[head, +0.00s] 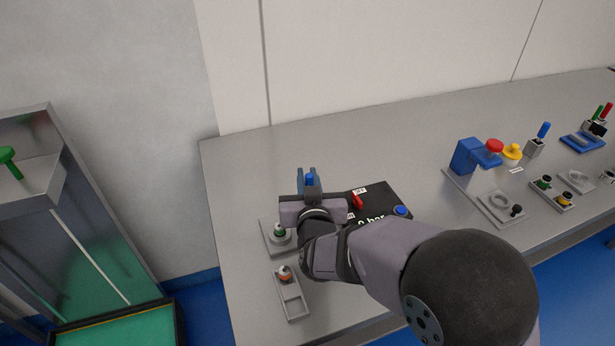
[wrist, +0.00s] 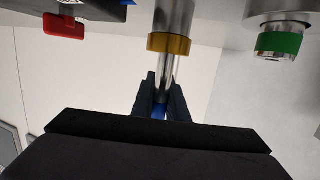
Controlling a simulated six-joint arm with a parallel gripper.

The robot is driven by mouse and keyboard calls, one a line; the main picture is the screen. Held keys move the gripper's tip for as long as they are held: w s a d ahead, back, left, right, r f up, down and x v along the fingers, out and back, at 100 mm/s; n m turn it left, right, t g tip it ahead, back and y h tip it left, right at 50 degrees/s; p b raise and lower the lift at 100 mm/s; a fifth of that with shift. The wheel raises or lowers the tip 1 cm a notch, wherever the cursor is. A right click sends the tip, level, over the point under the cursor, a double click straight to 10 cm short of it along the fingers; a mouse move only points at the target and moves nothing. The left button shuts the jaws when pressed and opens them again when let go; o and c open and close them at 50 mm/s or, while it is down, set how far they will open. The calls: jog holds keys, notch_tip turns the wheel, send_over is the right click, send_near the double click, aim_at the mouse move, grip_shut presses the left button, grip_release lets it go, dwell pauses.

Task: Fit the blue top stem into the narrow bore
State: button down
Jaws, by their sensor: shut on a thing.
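My gripper (head: 311,190) is shut on the blue top stem, near the left end of the table. The stem's blue top (head: 310,179) shows between the jaws in the head view. In the wrist view, the blue part (wrist: 159,111) is between the fingers, with a bright metal shaft (wrist: 167,70) running from it. A gold collar (wrist: 169,43) surrounds the shaft, with more metal (wrist: 175,14) beyond it. I cannot tell whether the collar belongs to the stem or to a socket. My gripper and arm hide the spot below it in the head view, and I cannot make out the narrow bore.
A green-banded metal piece (wrist: 279,43) stands close by; it also shows on a grey plate (head: 268,246). An orange-banded piece (head: 285,273) sits in a grey tray (head: 293,302). A black box (head: 383,194) with a red lever (head: 357,201) lies to the right. Mid-table is clear.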

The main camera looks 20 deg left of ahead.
jog(key=shift+f+b, duration=1.5)
jog(key=shift+f, duration=0.25)
jog(key=c, duration=1.7)
grip_release()
jog(key=shift+o, duration=0.2)
jog(key=shift+s, duration=0.1)
jog(key=shift+b+v, duration=0.35)
jog(key=shift+v, duration=3.25)
jog(key=shift+r, duration=0.1)
